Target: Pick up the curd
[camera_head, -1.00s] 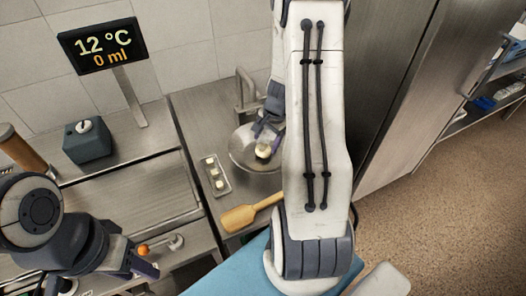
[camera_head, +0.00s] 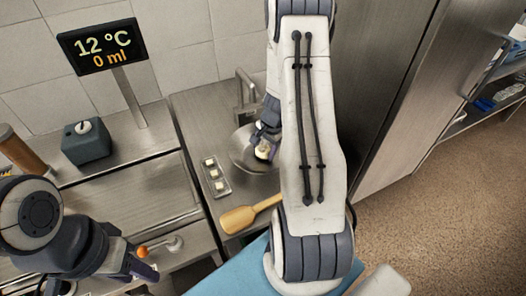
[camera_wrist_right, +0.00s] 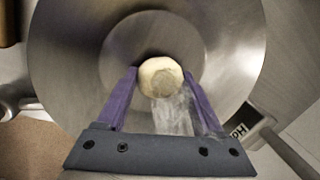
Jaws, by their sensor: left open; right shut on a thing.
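The curd (camera_wrist_right: 161,76) is a pale, roundish lump over a round metal bowl. It also shows small in the head view (camera_head: 262,152). My right gripper (camera_wrist_right: 161,80) is shut on the curd, with a purple finger on each side of it. In the head view my right gripper (camera_head: 265,145) is over the bowl (camera_head: 240,150), partly hidden by my arm. I cannot tell whether the curd touches the bowl. My left gripper (camera_head: 146,270) is open and empty at the lower left, away from the curd.
A small tray (camera_head: 226,189) with pale pieces lies left of the bowl. A wooden paddle (camera_head: 240,219) lies in front. A faucet (camera_head: 243,95) stands behind the bowl. An orange-knobbed tap (camera_head: 143,251) is near my left gripper. A display (camera_head: 103,47) reads 12 °C and 0 ml.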

